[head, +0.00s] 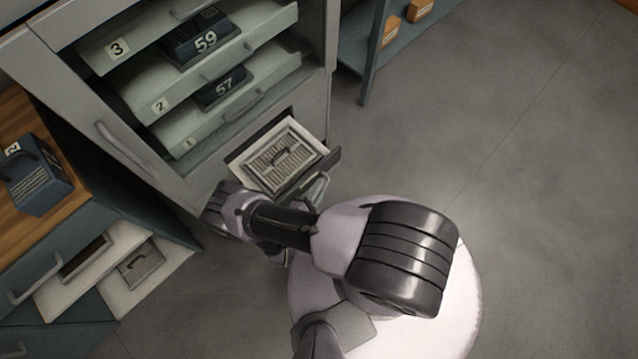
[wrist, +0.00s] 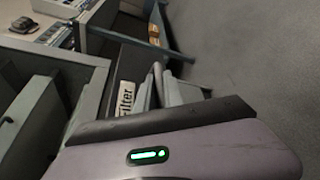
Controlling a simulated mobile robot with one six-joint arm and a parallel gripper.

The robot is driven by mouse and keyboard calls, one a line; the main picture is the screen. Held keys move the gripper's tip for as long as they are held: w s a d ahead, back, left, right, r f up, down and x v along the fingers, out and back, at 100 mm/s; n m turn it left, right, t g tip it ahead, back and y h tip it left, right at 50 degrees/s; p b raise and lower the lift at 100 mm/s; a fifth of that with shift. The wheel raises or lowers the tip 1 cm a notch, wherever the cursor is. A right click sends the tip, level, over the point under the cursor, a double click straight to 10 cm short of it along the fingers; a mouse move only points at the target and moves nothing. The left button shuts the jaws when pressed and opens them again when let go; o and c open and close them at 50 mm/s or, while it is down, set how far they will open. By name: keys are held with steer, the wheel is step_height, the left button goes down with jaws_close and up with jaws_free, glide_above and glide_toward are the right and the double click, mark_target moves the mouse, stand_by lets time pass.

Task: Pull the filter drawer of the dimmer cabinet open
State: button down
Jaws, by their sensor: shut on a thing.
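The filter drawer (head: 238,163) at the bottom of the grey dimmer cabinet (head: 312,105) stands pulled out, and a ribbed filter (head: 270,171) with a handle lies in it. Its dark front carries a bar handle (head: 319,189). In the wrist view the drawer front shows edge-on with a white "Filter" label (wrist: 125,98). My gripper (wrist: 160,92) is shut on the drawer handle, in front of the label. In the head view my arm hides most of the gripper and part of the drawer's near side.
Numbered shelves with dimmer modules (head: 205,40) sit above the drawer. The cabinet's grey door (head: 120,140) is to the left. A wooden-topped bench (head: 50,218) with open drawers stands at far left. A blue rack (head: 360,60) stands behind. The floor to the right is clear.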

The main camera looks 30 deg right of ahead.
stand_by(0.3)
steer(key=c, duration=1.7)
jaws_free()
steer(key=shift+c, duration=0.2)
steer(key=p+v, duration=0.3)
steer(key=v, duration=1.4)
steer(key=shift+a, duration=0.25)
